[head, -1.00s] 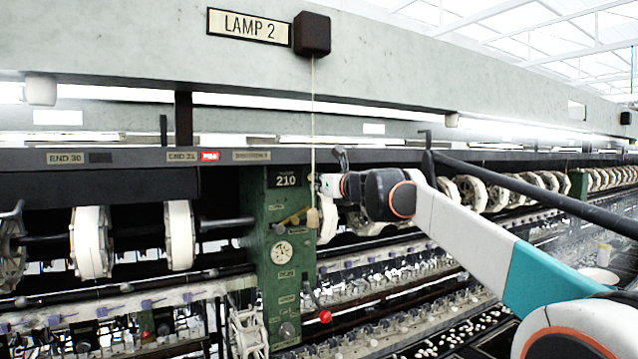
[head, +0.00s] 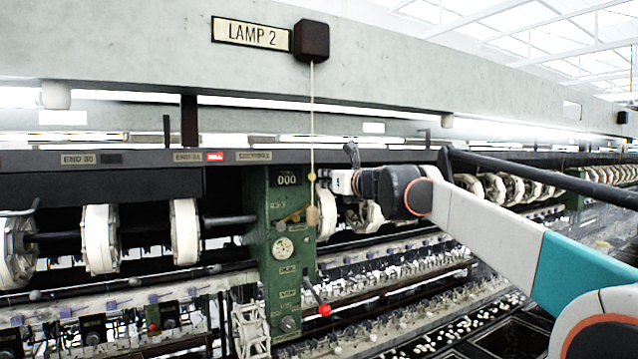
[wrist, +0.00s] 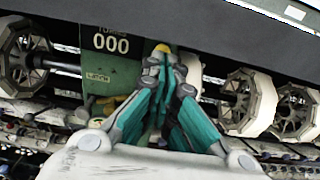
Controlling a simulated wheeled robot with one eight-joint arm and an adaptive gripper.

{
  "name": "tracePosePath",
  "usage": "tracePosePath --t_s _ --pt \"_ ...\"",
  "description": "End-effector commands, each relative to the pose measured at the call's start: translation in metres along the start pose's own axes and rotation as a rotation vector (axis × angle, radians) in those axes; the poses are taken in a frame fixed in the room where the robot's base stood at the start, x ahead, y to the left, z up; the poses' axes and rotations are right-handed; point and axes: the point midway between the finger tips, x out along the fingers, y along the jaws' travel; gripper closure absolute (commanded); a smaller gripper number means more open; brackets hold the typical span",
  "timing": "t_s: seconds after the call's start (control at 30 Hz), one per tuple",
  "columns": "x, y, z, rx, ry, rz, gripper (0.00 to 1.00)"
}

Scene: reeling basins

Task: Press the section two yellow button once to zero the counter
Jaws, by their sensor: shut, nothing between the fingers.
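The counter (head: 287,180) at the top of the green section post reads 000, and it also reads 000 in the wrist view (wrist: 111,44). The yellow button (wrist: 163,48) sits to the right of the counter, at the tips of my shut fingers; in the head view a small yellow spot (head: 312,176) shows at the post's right edge. My gripper (wrist: 164,62) is shut and empty, its fingertips right at the button. I cannot tell whether they touch it. In the head view the gripper is small beside the post.
A pull cord with a wooden toggle (head: 313,216) hangs from the LAMP 2 box (head: 311,41) in front of the post. A red-knobbed lever (head: 324,310) sticks out lower down. White reels (head: 185,233) line both sides.

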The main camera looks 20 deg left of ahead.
Motion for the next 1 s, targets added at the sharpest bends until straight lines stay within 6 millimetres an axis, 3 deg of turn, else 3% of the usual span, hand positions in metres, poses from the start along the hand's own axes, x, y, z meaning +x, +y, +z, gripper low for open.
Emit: tracePosePath --t_s 0.3,0.5,1.0 --pt "-0.053 -0.001 -0.002 -0.001 0.000 -0.002 1.00" --pt "-0.075 -0.001 -0.002 -0.001 0.000 -0.001 1.00" --pt "-0.083 -0.001 -0.001 -0.002 0.000 -0.001 1.00"
